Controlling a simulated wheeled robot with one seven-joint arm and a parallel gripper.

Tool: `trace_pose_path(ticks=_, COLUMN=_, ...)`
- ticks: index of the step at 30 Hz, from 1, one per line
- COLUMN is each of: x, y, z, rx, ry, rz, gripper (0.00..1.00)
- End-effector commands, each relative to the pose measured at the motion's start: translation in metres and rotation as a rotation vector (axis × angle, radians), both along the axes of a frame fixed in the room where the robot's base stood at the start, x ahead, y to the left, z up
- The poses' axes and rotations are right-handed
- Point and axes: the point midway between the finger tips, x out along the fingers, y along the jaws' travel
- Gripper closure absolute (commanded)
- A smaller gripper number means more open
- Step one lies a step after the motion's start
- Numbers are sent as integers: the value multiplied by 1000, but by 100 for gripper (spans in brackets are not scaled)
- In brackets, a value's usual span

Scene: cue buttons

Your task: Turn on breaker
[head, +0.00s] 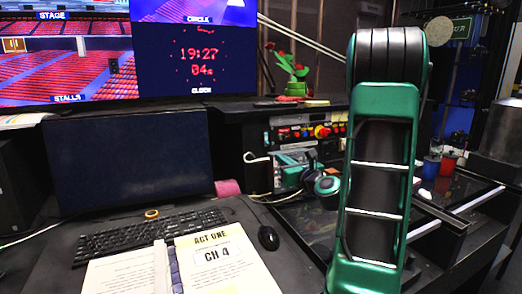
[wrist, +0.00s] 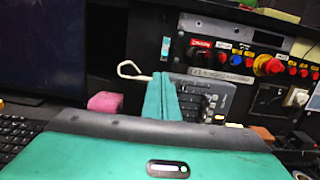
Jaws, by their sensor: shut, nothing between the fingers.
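A black control panel (head: 300,131) stands behind the desk with a row of coloured buttons and a large red knob (head: 321,131) on a yellow base. The knob also shows in the wrist view (wrist: 268,66). A small light-blue and white switch (wrist: 165,48) sits on the panel's left end. I cannot tell for sure which part is the breaker. My gripper (wrist: 163,76) is shut and empty, its teal fingertips in front of the panel, below the small switch.
A dark monitor (head: 128,163), keyboard (head: 150,235), mouse (head: 268,238) and cue script (head: 225,262) occupy the desk on the left. A white cable (wrist: 130,70) loops left of my fingers. Red and blue cups (head: 440,165) stand right.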

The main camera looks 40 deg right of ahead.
Motion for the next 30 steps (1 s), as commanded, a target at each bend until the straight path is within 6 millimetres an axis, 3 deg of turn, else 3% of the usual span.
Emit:
trace_pose_path(ticks=14, x=0, y=-10, z=0, rx=-1, ry=1, rz=-11, gripper=100)
trace_pose_path(ticks=30, x=76, y=-29, z=0, rx=-2, ry=0, rz=-10, gripper=100)
